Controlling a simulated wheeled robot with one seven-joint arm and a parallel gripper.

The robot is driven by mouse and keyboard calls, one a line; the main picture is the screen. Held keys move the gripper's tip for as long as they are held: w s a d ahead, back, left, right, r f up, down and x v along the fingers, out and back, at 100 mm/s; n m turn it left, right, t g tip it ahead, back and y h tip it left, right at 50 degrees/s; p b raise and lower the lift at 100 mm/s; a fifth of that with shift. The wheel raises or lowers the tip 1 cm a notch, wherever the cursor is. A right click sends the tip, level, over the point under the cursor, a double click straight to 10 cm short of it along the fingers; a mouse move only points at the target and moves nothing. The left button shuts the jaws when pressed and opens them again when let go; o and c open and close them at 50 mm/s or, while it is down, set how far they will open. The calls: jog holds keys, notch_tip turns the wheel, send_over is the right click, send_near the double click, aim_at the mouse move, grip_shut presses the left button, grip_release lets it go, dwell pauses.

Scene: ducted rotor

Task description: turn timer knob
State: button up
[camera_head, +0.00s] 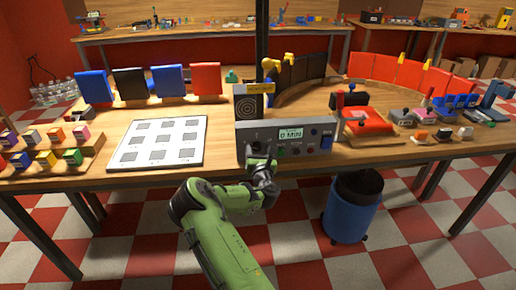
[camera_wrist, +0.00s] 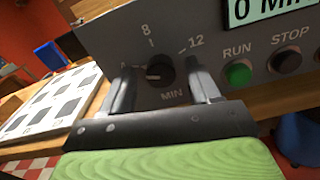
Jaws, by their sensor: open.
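The grey timer panel (camera_head: 285,138) stands at the front edge of the wooden table, with a display reading "0 MIN" (camera_head: 291,134). In the wrist view, the black timer knob (camera_wrist: 160,71) sits on the panel front, with marks 8 and 12 and the word MIN around it. My gripper (camera_wrist: 163,78) is open, with one finger on each side of the knob. Gaps show between the fingers and the knob. In the head view my gripper (camera_head: 262,165) is in front of the panel's left part and hides the knob.
A white board with grey squares (camera_head: 158,142) lies left of the panel. A red block (camera_head: 366,121) stands on the right. A blue bin (camera_head: 351,212) is on the floor below.

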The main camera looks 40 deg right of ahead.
jog(key=c, duration=1)
jog(key=shift+c, duration=0.2)
